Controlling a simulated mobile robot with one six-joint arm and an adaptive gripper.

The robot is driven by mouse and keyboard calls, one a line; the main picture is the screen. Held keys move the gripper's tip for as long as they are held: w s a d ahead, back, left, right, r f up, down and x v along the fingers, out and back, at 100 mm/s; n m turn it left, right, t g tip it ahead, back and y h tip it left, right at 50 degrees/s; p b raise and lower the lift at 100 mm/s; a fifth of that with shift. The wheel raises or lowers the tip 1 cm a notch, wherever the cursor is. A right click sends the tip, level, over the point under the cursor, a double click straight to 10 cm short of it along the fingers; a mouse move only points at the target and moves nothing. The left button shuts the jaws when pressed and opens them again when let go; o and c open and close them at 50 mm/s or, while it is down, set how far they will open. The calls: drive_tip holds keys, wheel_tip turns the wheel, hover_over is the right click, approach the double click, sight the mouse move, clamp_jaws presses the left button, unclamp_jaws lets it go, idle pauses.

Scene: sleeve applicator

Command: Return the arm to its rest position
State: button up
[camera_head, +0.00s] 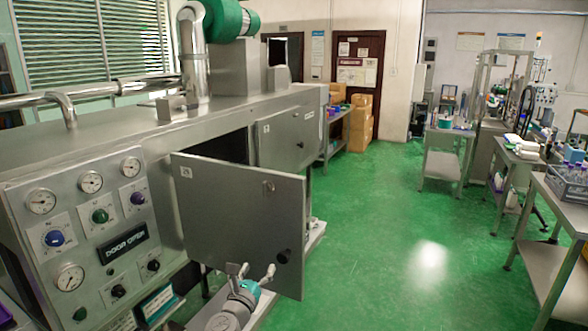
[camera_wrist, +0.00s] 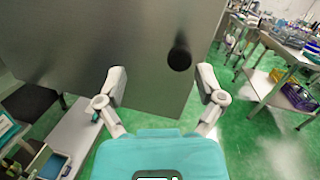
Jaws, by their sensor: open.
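My gripper (camera_head: 253,271) shows at the bottom of the head view, in front of the open metal door (camera_head: 240,215) of the sleeve applicator (camera_head: 130,160). In the wrist view my gripper (camera_wrist: 162,84) is open, its two fingers spread with nothing between them. The door (camera_wrist: 110,40) fills the upper middle of that view, beyond the fingertips. Its round black knob (camera_wrist: 179,59) shows between and beyond the fingers, and also in the head view (camera_head: 284,256). I cannot tell how far the fingers are from the door. A display on the machine reads "DOOR OPEN" (camera_head: 126,243).
A panel of gauges and knobs (camera_head: 95,240) is at the left. A second, closed door (camera_head: 285,138) is farther along the machine. Metal workbenches (camera_head: 560,210) line the right side. Boxes (camera_head: 360,120) are stacked at the back. The green floor (camera_head: 400,230) between is clear.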

drive_tip(key=w+a+n+y, duration=0.2)
drive_tip(key=w+n+y, duration=0.3)
drive_tip(key=n+y, duration=0.9)
drive_tip(key=s+d+f+n+g+h+p, duration=0.1)
drive_tip(key=s+d+f+n+g+h, duration=0.2)
drive_tip(key=d+f+n+g, duration=1.2)
drive_tip(key=s+d+f+n+g+h, duration=0.3)
drive_tip(key=s+d+n+h, duration=0.3)
drive_tip(key=s+d, duration=0.5)
drive_tip(key=shift+d+f+n+g, duration=0.3)
drive_tip(key=shift+d+f+n, duration=0.4)
drive_tip(key=shift+d, duration=0.5)
drive_tip(key=shift+w+r, duration=0.1)
drive_tip(key=c, duration=0.4)
